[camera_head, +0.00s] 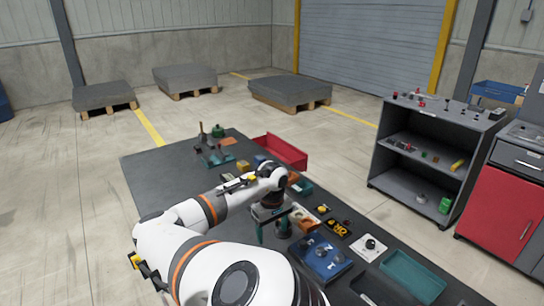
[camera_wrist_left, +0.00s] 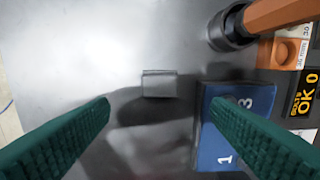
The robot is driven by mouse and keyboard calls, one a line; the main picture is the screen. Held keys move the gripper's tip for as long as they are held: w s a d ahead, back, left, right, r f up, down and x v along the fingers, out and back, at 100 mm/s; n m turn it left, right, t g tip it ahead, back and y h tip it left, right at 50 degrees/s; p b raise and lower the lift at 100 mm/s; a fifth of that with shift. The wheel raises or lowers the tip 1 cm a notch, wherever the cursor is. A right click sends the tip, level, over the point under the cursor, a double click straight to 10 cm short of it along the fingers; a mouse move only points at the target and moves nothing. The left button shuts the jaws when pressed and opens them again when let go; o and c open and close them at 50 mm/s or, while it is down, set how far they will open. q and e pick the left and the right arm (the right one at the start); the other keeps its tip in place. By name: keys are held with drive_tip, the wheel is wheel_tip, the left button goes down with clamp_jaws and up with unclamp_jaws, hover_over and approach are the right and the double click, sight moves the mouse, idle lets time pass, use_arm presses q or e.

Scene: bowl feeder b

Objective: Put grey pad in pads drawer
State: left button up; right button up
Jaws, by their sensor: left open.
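A small grey pad (camera_wrist_left: 159,83) lies on the dark table top (camera_head: 150,172), near the middle of the left wrist view. My left gripper (camera_wrist_left: 160,105) is open and empty, with its green fingers spread to either side below the pad in the picture. In the head view the same gripper (camera_head: 270,229) points down over the table. The pad cannot be made out there; the arm and gripper hide part of the table. No drawer can be identified for certain as the pads drawer. My right gripper is not in view.
A blue numbered block (camera_wrist_left: 226,135) sits close to the pad's right, beside the right finger. A red bin (camera_head: 281,151), a teal tray (camera_head: 412,275) and several small parts lie on the table. A grey shelf (camera_head: 436,150) and a red cabinet (camera_head: 505,205) stand at the right.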

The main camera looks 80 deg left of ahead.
use_arm(q)
drive_tip(key=shift+o, duration=0.5)
drive_tip(key=shift+r, duration=0.45)
drive_tip(key=f, duration=0.6)
drive_tip(key=shift+w+a+f, duration=0.15)
drive_tip(key=shift+w+f, duration=0.15)
drive_tip(key=shift+s+d+f+p, duration=0.15)
drive_tip(key=shift+f+p, duration=0.1)
drive_tip(key=shift+f, duration=1.1)
drive_tip(key=shift+s+d+f+p, duration=0.15)
drive_tip(key=shift+f+p, duration=0.1)
drive_tip(key=shift+f, duration=1.1)
drive_tip(key=shift+a+r, duration=0.1)
drive_tip(key=shift+a, duration=0.05)
drive_tip(key=c, duration=1.2)
